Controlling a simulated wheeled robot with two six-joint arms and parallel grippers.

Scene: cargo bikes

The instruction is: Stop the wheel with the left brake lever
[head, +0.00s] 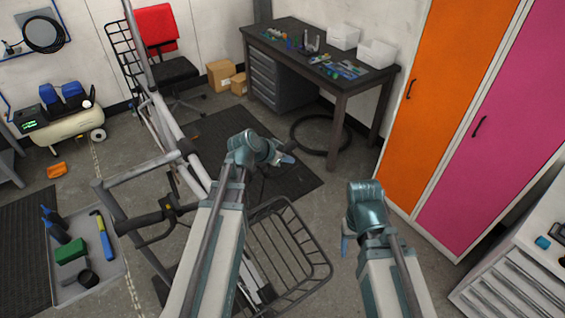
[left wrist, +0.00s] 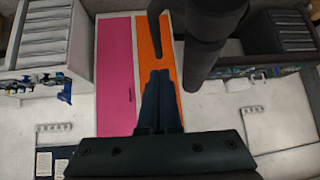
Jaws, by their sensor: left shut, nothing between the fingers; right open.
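A black handlebar grip (head: 140,222) shows left of my left arm in the head view, with a thin curved brake lever (head: 155,239) beside it. My left gripper (head: 287,160) is shut and empty, above the floor mat. In the left wrist view its closed fingers (left wrist: 160,78) point at a thin dark rod (left wrist: 154,35), which looks like a brake lever, beside a thick dark bar (left wrist: 205,40). I cannot tell whether they touch. My right gripper (head: 345,246) is open and empty, right of the front rack. The bike's wheel cannot be made out.
A wire front rack (head: 318,245) lies between my arms. Grey bike tubes (head: 150,168) rise at the left. A tool tray (head: 112,280) is at lower left. A workbench (head: 285,40) stands behind, with a loose tyre (head: 293,133) beside it. Orange (head: 440,75) and pink lockers (head: 510,130) stand right.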

